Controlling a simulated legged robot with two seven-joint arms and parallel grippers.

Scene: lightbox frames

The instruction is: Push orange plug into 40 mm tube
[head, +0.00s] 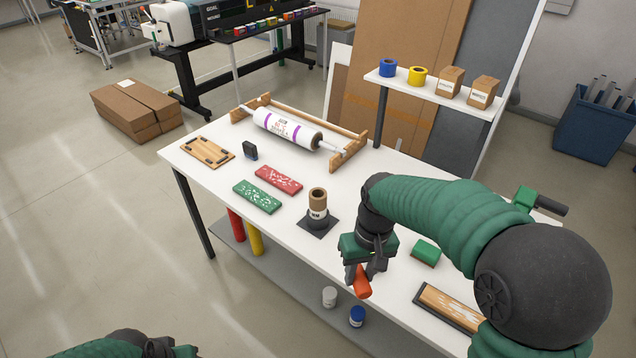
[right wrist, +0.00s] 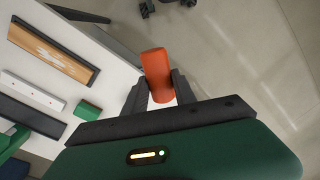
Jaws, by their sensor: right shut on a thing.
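The orange plug (head: 363,284) is a short cylinder between the fingers of my right gripper (head: 366,270). The right wrist view shows the plug (right wrist: 156,66) with both dark fingers (right wrist: 160,90) closed on its sides and its far end sticking out beyond them. The gripper is near the front edge of the table, to the right of and nearer than the tube. A brown cardboard tube (head: 318,196) with a pale label stands upright in a dark holder on a black square base (head: 317,225). My left gripper (head: 165,349) is partly cut off at the bottom edge; its fingers are unclear.
On the white table (head: 215,197) lie green (head: 257,196) and red (head: 279,179) plates, a green block (head: 426,252) and a wooden-faced board (head: 450,307). A roll on a wooden rack (head: 357,144) stands behind. A raised shelf (head: 440,94) is at the back right.

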